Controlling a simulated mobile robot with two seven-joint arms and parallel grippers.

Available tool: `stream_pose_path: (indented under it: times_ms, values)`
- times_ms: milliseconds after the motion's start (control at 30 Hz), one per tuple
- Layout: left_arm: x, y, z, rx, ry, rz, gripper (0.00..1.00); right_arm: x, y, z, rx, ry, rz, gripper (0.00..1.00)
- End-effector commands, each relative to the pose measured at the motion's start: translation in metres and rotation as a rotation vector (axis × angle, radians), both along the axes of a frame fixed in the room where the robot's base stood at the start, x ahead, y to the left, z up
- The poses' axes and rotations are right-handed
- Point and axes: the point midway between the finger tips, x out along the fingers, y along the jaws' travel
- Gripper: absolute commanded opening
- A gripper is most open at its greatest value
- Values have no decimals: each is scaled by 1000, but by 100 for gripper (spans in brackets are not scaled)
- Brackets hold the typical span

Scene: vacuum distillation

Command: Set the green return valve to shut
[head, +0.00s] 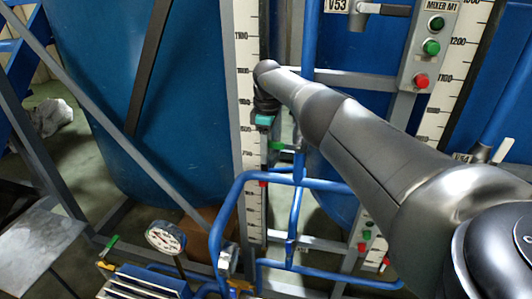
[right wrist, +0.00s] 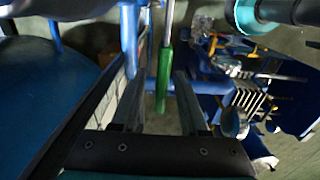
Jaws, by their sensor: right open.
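The green valve handle (right wrist: 164,78) hangs on a thin grey stem in the right wrist view, pointing down the picture. My right gripper (right wrist: 157,88) is open, with one finger on each side of the handle in that view. I cannot tell whether the handle is fully between the fingers or just beyond them. In the head view my right gripper (head: 266,112) is mostly hidden by its own wrist, beside the white scale. A small green piece (head: 277,145) shows just below it, probably the same handle. My left gripper is not in view.
Blue pipes (head: 295,200) run close below the gripper. A white scale (head: 246,150) and large blue tank (head: 140,100) stand to the left. A pressure gauge (head: 166,238) and another green lever (head: 111,243) are at lower left. A mixer button box (head: 432,45) is at upper right.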

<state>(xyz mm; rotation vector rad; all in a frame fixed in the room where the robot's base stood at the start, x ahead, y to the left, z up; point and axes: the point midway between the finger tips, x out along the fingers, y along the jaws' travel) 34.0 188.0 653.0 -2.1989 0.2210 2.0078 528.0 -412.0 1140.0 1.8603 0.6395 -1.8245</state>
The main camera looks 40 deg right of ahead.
Motion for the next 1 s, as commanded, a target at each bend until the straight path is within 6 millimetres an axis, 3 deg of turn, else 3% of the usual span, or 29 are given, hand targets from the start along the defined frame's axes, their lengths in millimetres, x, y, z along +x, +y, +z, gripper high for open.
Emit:
stream_pose_path:
  times_ms: [500, 700, 1000]
  values:
    - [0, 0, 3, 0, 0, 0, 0, -1, -1, 115, -1, -2, 0, 44]
    - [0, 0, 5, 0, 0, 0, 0, -2, -1, 137, -1, 2, 0, 44]
    - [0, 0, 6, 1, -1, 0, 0, -3, -1, 140, -1, 3, 1, 44]
